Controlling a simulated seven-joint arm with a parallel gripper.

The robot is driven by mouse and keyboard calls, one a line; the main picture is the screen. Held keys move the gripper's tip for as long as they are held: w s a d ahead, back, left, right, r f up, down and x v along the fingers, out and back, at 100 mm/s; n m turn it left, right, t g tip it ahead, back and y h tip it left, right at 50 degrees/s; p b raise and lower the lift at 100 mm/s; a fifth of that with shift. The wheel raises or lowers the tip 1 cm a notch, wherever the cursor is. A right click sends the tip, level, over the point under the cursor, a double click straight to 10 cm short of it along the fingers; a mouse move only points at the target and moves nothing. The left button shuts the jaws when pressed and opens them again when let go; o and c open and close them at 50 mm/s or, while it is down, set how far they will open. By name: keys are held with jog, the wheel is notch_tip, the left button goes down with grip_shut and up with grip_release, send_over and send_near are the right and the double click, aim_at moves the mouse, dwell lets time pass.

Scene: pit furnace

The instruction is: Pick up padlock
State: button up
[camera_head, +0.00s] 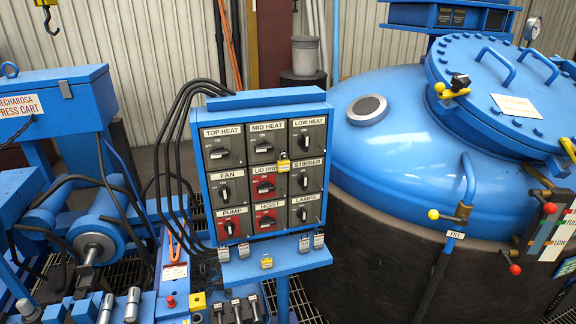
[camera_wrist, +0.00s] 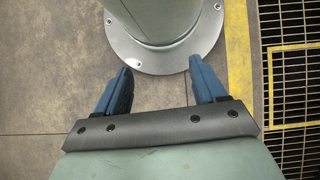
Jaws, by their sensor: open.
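A yellow padlock (camera_head: 283,163) hangs on the front of the blue switch panel (camera_head: 262,97) in the head view, by the LID DRIVE and STIRRER switches. Another small yellow padlock (camera_head: 267,262) is at the ledge (camera_head: 240,271) below the panel. Small grey lock-like pieces (camera_head: 305,243) are along the same ledge; they are too small to make out well. My gripper (camera_wrist: 159,70) shows only in the wrist view.
Black cables (camera_head: 183,120) arch at the panel's left side. A large blue furnace vessel (camera_head: 400,115) with levers fills the right. A blue press cart (camera_head: 60,95) and tools crowd the left. The wrist view shows a yellow floor line (camera_wrist: 238,60) and a grating (camera_wrist: 292,70).

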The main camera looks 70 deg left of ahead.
jog(key=w+a+r+n+t+h, duration=0.1)
jog(key=w+a+r+n+t, duration=0.4)
jog(key=a, duration=0.9)
jog(key=w+a+r+n, duration=0.3)
jog(key=w+a+r, duration=0.45)
jog(key=a, duration=0.55)
jog(key=n+t+y, duration=0.2)
jog(key=n+y, duration=0.7)
jog(key=y, duration=0.6)
send_near(284, 165)
jog(key=shift+n, duration=0.3)
jog(key=shift+x, duration=4.55)
